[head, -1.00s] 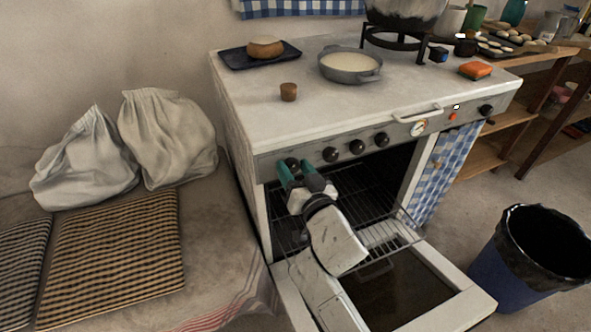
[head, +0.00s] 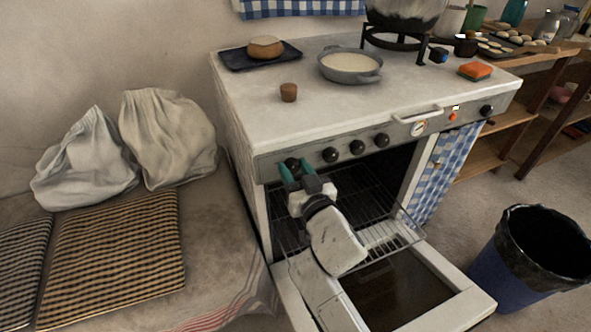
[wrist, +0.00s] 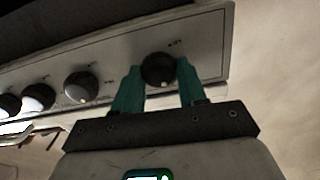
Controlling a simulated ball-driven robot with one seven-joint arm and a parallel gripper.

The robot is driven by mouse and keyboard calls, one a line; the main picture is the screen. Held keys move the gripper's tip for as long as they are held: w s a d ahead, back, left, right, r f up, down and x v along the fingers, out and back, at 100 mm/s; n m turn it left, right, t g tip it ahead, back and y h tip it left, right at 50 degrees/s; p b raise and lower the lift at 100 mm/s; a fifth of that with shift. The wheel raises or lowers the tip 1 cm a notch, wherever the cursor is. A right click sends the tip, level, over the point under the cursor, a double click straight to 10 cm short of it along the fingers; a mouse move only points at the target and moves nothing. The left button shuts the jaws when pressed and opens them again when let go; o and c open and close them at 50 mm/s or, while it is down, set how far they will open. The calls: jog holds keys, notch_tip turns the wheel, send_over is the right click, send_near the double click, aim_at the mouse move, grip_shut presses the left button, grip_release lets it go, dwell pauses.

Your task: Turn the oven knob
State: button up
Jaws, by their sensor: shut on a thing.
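The oven knob (head: 292,164) is the black round one at the left end of the stove's front panel. It also shows in the wrist view (wrist: 158,69), with a pale mark low on its rim. My gripper (head: 297,171) reaches up to it from below, above the open oven door. Its two teal fingers are shut on the knob, one on each side, as the wrist view (wrist: 158,84) shows. The stove's front panel (wrist: 206,40) runs behind the knob and looks tilted in that view.
Several similar knobs (head: 330,155) sit to the right on the panel. The oven door (head: 465,308) hangs open below, with a wire rack (head: 385,238) inside. A bench with a checked cushion (head: 112,250) is at left, and a bin (head: 500,262) stands at right.

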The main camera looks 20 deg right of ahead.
jog(key=n, duration=0.5)
jog(key=shift+a+p, duration=0.1)
jog(key=shift+p, duration=0.3)
jog(key=n+p, duration=0.1)
jog(key=n, duration=0.5)
jog(key=shift+f, duration=0.1)
jog(key=shift+n, duration=0.3)
jog(key=o, duration=1.1)
jog(key=shift+c, duration=0.2)
jog(key=shift+s, duration=0.1)
jog(key=s, duration=1)
jog(key=shift+s, duration=0.3)
